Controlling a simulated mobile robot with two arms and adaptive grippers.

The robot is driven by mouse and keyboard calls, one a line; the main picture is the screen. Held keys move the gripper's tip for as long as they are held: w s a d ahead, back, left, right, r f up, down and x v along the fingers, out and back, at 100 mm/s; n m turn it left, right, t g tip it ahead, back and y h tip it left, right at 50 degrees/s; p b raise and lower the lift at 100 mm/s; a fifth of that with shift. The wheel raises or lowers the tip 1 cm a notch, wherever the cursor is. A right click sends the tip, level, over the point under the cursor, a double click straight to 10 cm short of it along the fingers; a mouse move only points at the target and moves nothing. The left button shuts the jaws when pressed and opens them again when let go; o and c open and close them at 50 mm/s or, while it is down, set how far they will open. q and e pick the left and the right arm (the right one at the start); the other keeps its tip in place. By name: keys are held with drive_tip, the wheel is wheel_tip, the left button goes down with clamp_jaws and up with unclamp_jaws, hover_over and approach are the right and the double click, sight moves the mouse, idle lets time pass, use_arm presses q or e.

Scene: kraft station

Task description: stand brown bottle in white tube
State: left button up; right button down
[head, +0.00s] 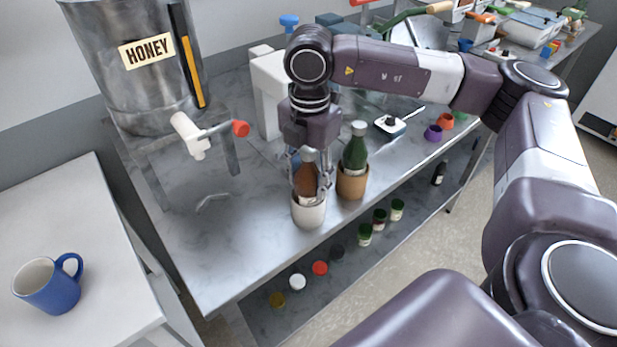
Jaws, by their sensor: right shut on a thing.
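The brown bottle (306,181) is upright, with its lower part inside the white tube (309,213) near the front edge of the metal table. My right gripper (311,185) points down from above and is shut on the brown bottle, with its fingers on either side of it. The bottle's base is hidden by the tube wall, so I cannot tell whether it touches the bottom. My left gripper is not in view.
A green bottle (355,150) stands in a tan tube (351,184) just right of the white tube. A honey tank (140,70) with a tap is at the left. A blue mug (50,287) sits on a white side table. Several caps and jars are on the lower shelf (345,265).

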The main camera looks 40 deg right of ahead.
sight(308, 149)
drive_tip(key=c, duration=0.5)
unclamp_jaws()
drive_tip(key=shift+r, duration=0.3)
idle(0.5)
drive_tip(key=shift+r+p, duration=0.7)
drive_tip(key=shift+r, duration=0.45)
drive_tip(key=shift+r, duration=0.25)
drive_tip(key=shift+r+p, duration=1.8)
drive_tip(key=shift+r, duration=1.05)
